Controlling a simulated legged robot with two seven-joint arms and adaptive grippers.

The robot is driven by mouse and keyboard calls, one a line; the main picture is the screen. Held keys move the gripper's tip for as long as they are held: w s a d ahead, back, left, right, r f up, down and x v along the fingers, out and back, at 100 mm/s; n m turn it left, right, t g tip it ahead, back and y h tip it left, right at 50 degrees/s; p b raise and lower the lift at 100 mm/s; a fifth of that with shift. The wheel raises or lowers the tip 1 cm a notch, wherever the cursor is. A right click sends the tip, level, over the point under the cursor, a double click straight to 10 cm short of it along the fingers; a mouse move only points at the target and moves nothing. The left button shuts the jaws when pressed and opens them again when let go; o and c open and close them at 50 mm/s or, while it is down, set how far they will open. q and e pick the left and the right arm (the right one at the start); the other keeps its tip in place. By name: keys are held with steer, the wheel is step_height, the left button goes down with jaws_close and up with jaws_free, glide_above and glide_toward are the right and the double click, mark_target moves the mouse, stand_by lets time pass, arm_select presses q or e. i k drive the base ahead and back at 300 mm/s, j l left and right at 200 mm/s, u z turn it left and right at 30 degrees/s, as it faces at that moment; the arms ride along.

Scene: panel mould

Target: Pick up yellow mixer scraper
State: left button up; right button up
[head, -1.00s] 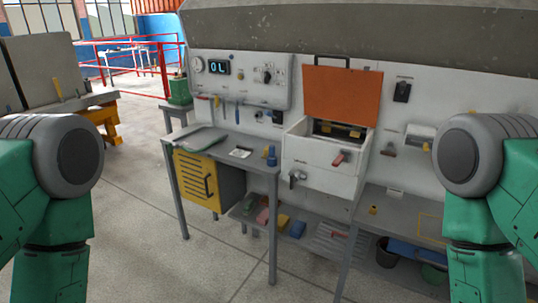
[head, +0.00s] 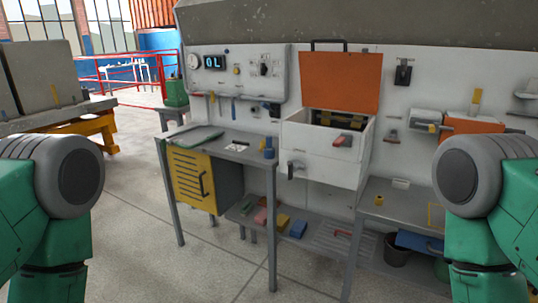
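I cannot tell for certain which thing is the yellow mixer scraper. An upright yellow-ended tool (head: 476,99) is on the white wall panel at the right. A small yellow piece (head: 379,201) stands on the grey right-hand bench (head: 398,208). Yellow parts (head: 350,123) lie in the open white box (head: 325,145) under the raised orange lid (head: 340,83). Neither gripper is in view.
A grey table (head: 228,146) with a yellow cabinet (head: 192,180) under it stands left of the box. A low shelf (head: 320,240) holds coloured blocks. A dark bucket (head: 397,250) is under the right bench. The floor (head: 130,230) in front is clear.

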mark_target(263, 142)
steer(key=i+j+z, duration=0.15)
steer(key=i+j, duration=0.6)
steer(key=i+j+z, duration=0.2)
steer(key=i+j, duration=0.55)
steer(key=j, duration=0.1)
